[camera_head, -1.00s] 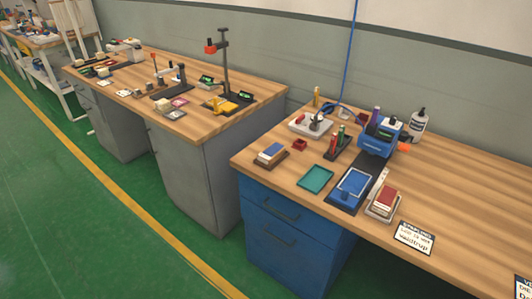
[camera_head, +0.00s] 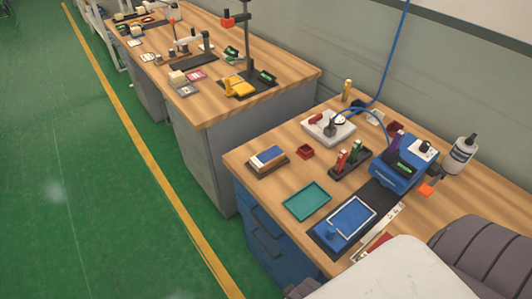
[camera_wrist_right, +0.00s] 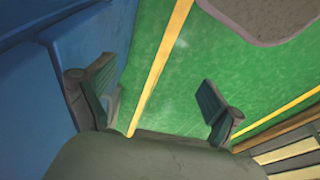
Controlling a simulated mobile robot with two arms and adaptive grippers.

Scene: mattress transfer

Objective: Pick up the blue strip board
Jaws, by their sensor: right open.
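A small blue board (camera_head: 267,155) with a white part lies on a brown block at the left of the near bench. A larger blue plate with a white outline (camera_head: 350,219) lies on a dark mat at the front. I cannot tell for sure which is the strip board; the small board looks likelier. My right gripper (camera_wrist_right: 156,104) is open and empty in the wrist view, with green floor between its fingers and a blue surface at left. My right arm covers the head view's lower right corner. My left gripper is not in view.
A teal tray (camera_head: 307,201) lies between the two blue pieces. A small red box (camera_head: 305,151), a pen holder (camera_head: 350,160), a blue machine (camera_head: 403,165) and a bottle (camera_head: 459,154) stand behind. Blue drawers (camera_head: 262,226) form the bench's front.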

